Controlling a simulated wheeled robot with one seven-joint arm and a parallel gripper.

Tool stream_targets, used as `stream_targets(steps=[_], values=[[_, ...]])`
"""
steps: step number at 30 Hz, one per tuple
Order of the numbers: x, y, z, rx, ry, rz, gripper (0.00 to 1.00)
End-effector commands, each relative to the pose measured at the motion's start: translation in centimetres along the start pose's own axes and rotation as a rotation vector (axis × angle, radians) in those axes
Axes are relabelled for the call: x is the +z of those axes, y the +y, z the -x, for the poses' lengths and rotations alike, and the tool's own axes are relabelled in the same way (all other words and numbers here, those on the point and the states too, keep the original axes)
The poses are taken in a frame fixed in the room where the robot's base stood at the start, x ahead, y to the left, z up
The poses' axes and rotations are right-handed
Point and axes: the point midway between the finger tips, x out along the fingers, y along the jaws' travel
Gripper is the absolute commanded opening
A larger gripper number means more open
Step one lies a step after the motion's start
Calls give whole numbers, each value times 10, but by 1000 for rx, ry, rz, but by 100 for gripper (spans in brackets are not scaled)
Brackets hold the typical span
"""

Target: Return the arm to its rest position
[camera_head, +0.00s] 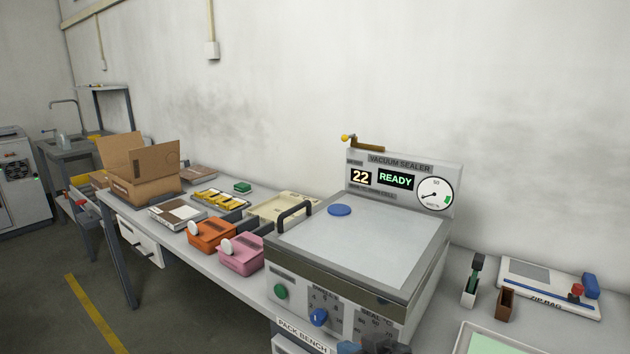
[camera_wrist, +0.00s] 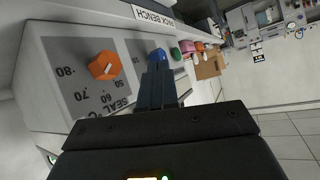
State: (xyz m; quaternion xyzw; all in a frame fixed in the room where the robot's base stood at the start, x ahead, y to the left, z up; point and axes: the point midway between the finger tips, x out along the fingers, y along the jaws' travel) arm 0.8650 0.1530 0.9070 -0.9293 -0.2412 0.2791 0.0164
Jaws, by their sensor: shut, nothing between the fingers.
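My gripper (camera_wrist: 157,72) is shut and empty in the wrist view, its dark fingers pressed together. The fingers point toward the front panel of the vacuum sealer (camera_wrist: 55,60), near its blue knob (camera_wrist: 157,55). I cannot tell whether they touch the panel. In the head view dark parts of my arm's end show at the bottom edge, in front of the sealer (camera_head: 445,270). The sealer's lid is down, and its display (camera_head: 396,180) reads READY beside 22. An orange knob (camera_wrist: 105,66) sits on the panel.
The pack bench (camera_head: 225,278) runs left with an orange bin (camera_head: 211,235), a pink bin (camera_head: 241,255) and a cardboard box (camera_head: 145,188). Open floor (camera_head: 50,300) lies at the left.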

Motion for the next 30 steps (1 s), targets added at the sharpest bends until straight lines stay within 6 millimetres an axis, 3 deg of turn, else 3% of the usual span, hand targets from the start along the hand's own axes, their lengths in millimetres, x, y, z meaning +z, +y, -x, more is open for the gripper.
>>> stream_targets(steps=[1,6,15,22,30], values=[[24,0,10,22,6,-21,0],[83,2,47,107,49,-75,0],[165,-4,137,254,122,-129,0],[203,-16,220,353,174,-134,0],[216,-38,322,442,234,-104,0]])
